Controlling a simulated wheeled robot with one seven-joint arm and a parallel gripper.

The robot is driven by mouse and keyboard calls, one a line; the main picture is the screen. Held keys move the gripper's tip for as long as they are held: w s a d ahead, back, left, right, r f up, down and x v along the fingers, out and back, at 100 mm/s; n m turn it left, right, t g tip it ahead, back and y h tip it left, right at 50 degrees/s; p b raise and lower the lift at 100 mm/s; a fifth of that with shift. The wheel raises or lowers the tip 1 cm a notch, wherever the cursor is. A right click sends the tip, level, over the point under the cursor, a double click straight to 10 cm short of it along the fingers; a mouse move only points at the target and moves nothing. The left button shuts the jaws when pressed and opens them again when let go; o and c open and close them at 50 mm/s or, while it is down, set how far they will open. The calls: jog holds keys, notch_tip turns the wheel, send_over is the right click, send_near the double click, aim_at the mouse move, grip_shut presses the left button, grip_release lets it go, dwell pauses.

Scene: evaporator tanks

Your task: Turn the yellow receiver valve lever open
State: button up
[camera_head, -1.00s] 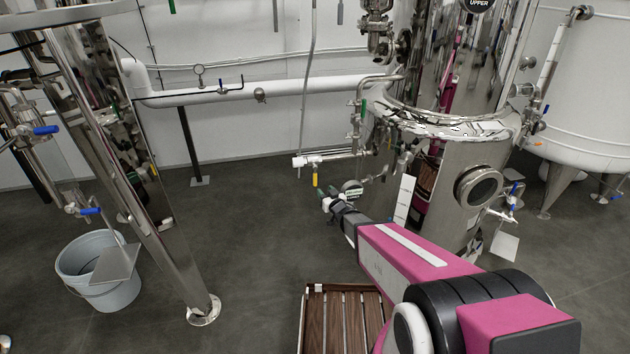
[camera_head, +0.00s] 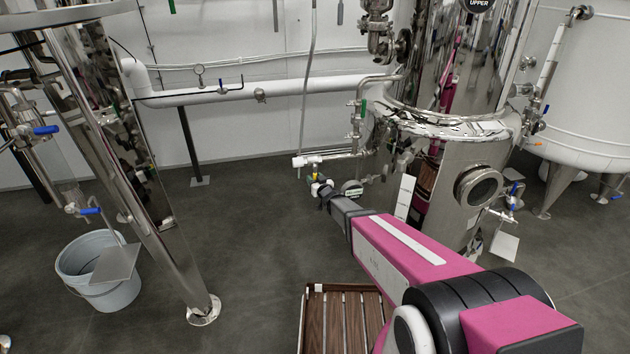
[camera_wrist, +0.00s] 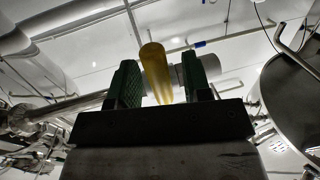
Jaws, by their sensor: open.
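The yellow receiver valve lever (camera_wrist: 155,68) hangs between the two green-padded fingers of my gripper (camera_wrist: 158,84) in the wrist view. The fingers are open, one on each side of the lever, with a visible gap to the left finger; whether the right finger touches it I cannot tell. In the head view only a small yellow part of the lever (camera_head: 314,170) shows below its white-ended pipe, and my gripper (camera_head: 318,186) covers the rest. The lever appears to point down.
A steel tank (camera_head: 455,190) with a round port stands just right of my gripper. A wooden slatted platform (camera_head: 345,320) lies below my arm. A steel leg and a grey bucket (camera_head: 100,270) stand at left. The floor between is clear.

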aim_at(299, 163)
grip_shut()
jog(key=a+r+m+t, duration=0.1)
jog(key=a+m, duration=0.1)
jog(key=m, duration=0.3)
jog(key=s+a+r+m+t+h, duration=0.1)
jog(key=a+r+m, duration=0.1)
jog(key=m, duration=0.4)
jog(key=s+a+r+m+t+h, duration=0.1)
jog(key=a+r+m, duration=0.1)
jog(key=m, duration=0.4)
jog(key=shift+r+m+h, duration=0.15)
jog(key=shift+r+m, duration=0.2)
jog(key=shift+m, duration=0.45)
jog(key=shift+r+m+h, duration=0.15)
jog(key=shift+r+m, duration=0.2)
jog(key=shift+m, duration=0.45)
